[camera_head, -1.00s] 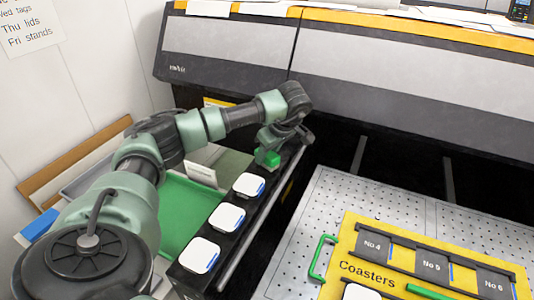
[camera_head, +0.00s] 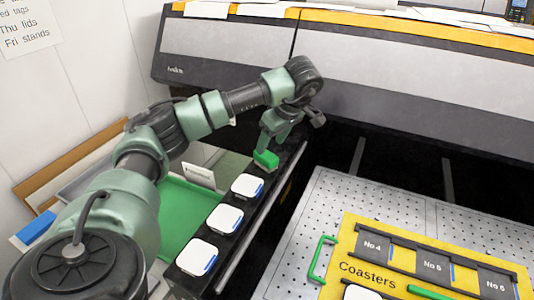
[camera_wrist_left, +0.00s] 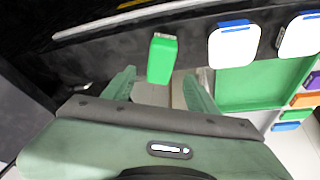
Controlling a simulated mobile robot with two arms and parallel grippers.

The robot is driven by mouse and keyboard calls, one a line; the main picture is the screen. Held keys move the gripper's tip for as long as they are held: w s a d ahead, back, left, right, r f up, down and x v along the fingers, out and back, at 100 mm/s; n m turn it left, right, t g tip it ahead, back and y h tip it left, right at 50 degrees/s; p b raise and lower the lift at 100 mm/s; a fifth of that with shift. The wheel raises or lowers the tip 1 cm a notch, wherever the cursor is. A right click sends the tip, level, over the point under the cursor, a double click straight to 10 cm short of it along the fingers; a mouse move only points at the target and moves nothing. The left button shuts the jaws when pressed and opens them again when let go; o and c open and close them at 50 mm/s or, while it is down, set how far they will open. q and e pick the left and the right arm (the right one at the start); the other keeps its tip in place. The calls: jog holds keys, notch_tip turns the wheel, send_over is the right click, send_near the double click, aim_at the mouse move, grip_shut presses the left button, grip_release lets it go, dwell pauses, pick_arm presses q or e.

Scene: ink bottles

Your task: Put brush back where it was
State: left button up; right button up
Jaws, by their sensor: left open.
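A small bright green block (camera_head: 266,160), which I take for the brush, stands at the far end of a dark rail (camera_head: 208,262). In the left wrist view the block (camera_wrist_left: 162,59) shows a grey strip at its top end. My left gripper (camera_head: 270,143) is just above it in the head view. In the left wrist view the two green fingers of my left gripper (camera_wrist_left: 161,88) are spread apart with nothing between their tips. The block lies just beyond the fingertips. My right gripper is not in view.
Several white square pieces with blue edges (camera_head: 224,218) sit along the dark rail. A green tray (camera_head: 180,205) lies left of it. A yellow Coasters board (camera_head: 345,246) is on the perforated plate (camera_head: 300,225) at right. A large grey machine (camera_head: 230,45) stands behind.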

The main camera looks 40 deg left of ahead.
pick_arm(q)
jog(key=v, duration=0.5)
jog(key=shift+r, duration=0.15)
